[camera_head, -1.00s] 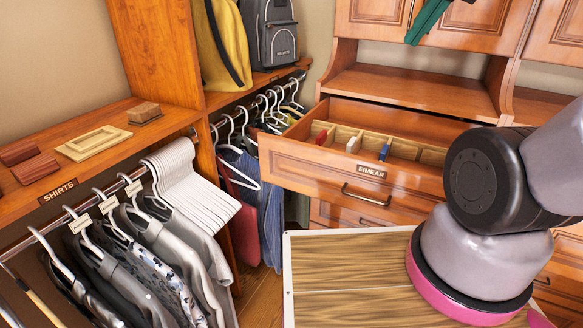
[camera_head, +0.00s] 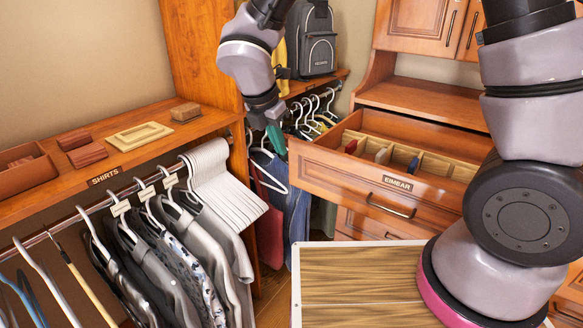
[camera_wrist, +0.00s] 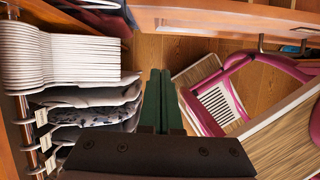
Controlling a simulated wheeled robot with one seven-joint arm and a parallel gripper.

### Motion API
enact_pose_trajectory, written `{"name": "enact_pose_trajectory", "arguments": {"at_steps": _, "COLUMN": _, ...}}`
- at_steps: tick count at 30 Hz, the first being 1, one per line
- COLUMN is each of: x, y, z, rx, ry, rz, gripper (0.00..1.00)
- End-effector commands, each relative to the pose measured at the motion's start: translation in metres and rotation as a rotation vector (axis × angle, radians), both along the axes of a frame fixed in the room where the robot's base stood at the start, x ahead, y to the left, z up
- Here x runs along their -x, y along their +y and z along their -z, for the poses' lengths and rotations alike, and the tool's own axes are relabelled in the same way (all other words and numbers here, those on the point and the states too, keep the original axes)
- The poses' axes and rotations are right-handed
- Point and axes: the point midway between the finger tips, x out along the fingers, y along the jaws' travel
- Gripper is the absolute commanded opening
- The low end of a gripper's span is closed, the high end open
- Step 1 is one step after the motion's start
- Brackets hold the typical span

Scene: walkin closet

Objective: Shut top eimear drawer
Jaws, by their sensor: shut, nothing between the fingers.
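The top Eimear drawer (camera_head: 345,187) stands pulled out of the wooden cabinet, with its label and metal handle on the front. Inside it are wooden dividers and several small folded items. In the wrist view, a strip of wooden drawer front (camera_wrist: 225,18) crosses the top. My gripper (camera_head: 276,139) hangs fingers-down at the drawer's left front corner in the head view. I cannot tell whether it touches the drawer. Its green fingers are shut together and empty in the wrist view (camera_wrist: 158,90).
A hanging rail with shirts and white hangers (camera_head: 215,185) runs along the left, below a shelf with boxes. A backpack (camera_head: 312,42) sits on the back shelf. Below the drawer is a wood-topped surface (camera_head: 360,285), which is my base. Bare floor (camera_wrist: 195,50) shows between.

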Motion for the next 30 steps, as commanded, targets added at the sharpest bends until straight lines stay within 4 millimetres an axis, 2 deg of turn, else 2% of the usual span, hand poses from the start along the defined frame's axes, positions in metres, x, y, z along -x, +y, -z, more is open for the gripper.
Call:
{"name": "enact_pose_trajectory", "arguments": {"at_steps": 3, "x": 0.001, "y": 0.005, "z": 0.009, "rx": 0.017, "ry": 0.006, "rz": -0.044, "gripper": 0.00}}
{"name": "enact_pose_trajectory", "arguments": {"at_steps": 8, "x": -0.004, "y": -0.001, "z": 0.026, "rx": 0.020, "ry": 0.008, "rz": -0.041, "gripper": 0.00}}
{"name": "enact_pose_trajectory", "arguments": {"at_steps": 19, "x": -0.027, "y": -0.018, "z": 0.098, "rx": 0.019, "ry": 0.008, "rz": -0.039, "gripper": 0.00}}
{"name": "enact_pose_trajectory", "arguments": {"at_steps": 24, "x": -0.049, "y": -0.032, "z": 0.098, "rx": 0.013, "ry": 0.005, "rz": -0.036, "gripper": 0.00}}
{"name": "enact_pose_trajectory", "arguments": {"at_steps": 30, "x": -0.060, "y": -0.040, "z": 0.097, "rx": 0.013, "ry": 0.005, "rz": -0.037, "gripper": 0.00}}
